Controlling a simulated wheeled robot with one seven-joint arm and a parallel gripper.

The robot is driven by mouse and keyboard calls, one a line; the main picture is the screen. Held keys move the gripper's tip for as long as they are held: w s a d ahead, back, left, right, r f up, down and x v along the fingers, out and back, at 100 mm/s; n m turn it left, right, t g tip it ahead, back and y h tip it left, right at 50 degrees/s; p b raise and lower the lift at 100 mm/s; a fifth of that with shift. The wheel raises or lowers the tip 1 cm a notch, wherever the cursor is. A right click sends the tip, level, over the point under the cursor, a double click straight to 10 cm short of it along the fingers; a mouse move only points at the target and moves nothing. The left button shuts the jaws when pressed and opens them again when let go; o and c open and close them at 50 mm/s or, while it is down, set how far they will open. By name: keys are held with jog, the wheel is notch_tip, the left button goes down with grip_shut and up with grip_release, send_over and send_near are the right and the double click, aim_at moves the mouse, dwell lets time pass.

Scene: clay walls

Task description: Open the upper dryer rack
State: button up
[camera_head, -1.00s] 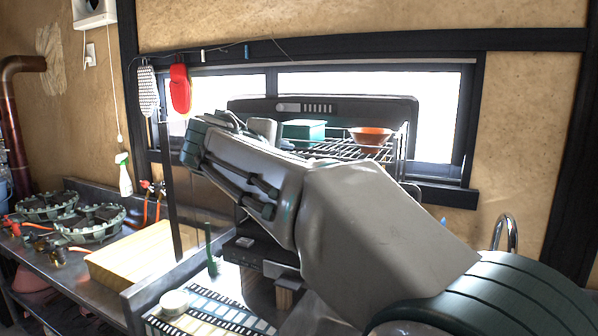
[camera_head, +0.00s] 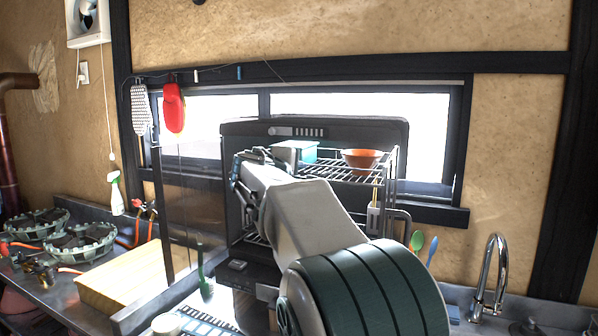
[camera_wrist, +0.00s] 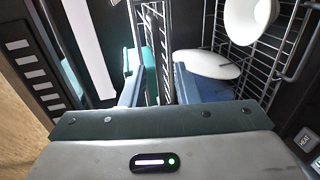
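The dryer (camera_head: 365,132) is a dark cabinet in front of the window, with its front uncovered. My gripper (camera_head: 246,163) is at the rack's left part, just left of and below the teal box.
A tall glass panel (camera_head: 190,200) stands left of the dryer. A tap (camera_head: 489,275) stands at right, and a wooden board (camera_head: 122,280) lies at left.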

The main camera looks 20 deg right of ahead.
jog(key=shift+w+d, duration=0.1)
jog(key=shift+d, duration=0.05)
jog(key=shift+c, duration=0.3)
grip_shut()
